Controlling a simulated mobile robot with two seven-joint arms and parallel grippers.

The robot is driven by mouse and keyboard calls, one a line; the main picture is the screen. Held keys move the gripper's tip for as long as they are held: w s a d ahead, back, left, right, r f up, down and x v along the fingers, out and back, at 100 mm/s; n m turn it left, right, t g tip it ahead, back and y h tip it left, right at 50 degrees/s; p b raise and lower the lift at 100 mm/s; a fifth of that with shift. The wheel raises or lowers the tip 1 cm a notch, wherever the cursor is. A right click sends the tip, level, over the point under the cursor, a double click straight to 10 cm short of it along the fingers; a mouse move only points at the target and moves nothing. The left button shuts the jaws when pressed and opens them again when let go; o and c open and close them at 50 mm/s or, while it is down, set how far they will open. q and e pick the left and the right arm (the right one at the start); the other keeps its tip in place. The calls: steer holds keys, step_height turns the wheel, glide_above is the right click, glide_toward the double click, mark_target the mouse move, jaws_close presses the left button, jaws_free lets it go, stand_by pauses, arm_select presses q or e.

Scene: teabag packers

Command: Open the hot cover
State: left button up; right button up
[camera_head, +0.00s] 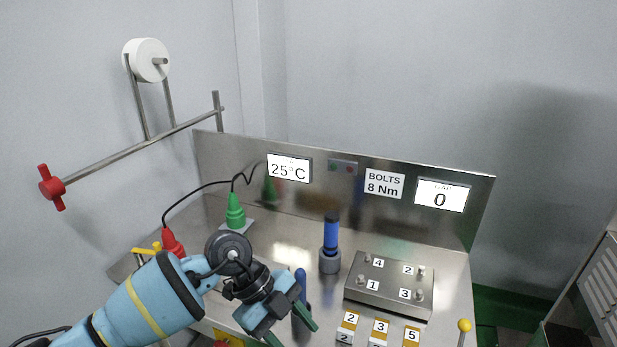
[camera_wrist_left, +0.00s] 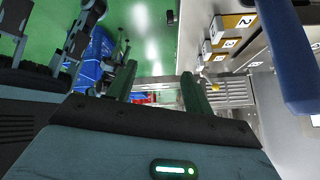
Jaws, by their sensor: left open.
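My left gripper (camera_head: 293,331) is low in the front middle of the head view, in front of the steel bench. Its two green fingers are apart with nothing between them, as the left wrist view (camera_wrist_left: 158,88) also shows. A blue upright handle (camera_head: 300,284) stands close behind the gripper; a blue bar (camera_wrist_left: 285,60) looms large at the right of the left wrist view. No part is plainly marked as the hot cover; I cannot tell which it is. A display (camera_head: 289,168) reads 25°C. My right gripper is not in view.
A bolted metal block (camera_head: 388,289) numbered 1 to 4 sits right on the steel bench (camera_head: 283,225). A blue driver (camera_head: 331,236) stands in a grey holder. Numbered boxes (camera_head: 380,329) line the front edge.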

arm_select(q)
steer(key=s+d+r+n+t+h+p, duration=0.1)
steer(key=s+d+r+n+t+h, duration=0.45)
steer(key=h, duration=0.75)
steer(key=s+a+f+n+t+y+p, duration=0.1)
steer(key=s+a+f+n+t+y, duration=0.3)
steer(key=a+f+n+t+y, duration=1.1)
steer(key=s+a+f+n+g+y, duration=0.1)
steer(key=s+a+f+g, duration=0.2)
steer(key=s+f, duration=0.4)
steer(key=s+a+f+n+g+y, duration=0.2)
steer(key=s+a+f+g, duration=0.2)
steer(key=s, duration=0.7)
step_height(320, 180, down, 3)
steer(key=shift+a+r+g+p, duration=0.15)
steer(key=shift+a+g+p, duration=0.15)
steer(key=shift+g, duration=0.55)
steer(key=shift+s+n, duration=0.1)
steer(key=shift+n, duration=0.15)
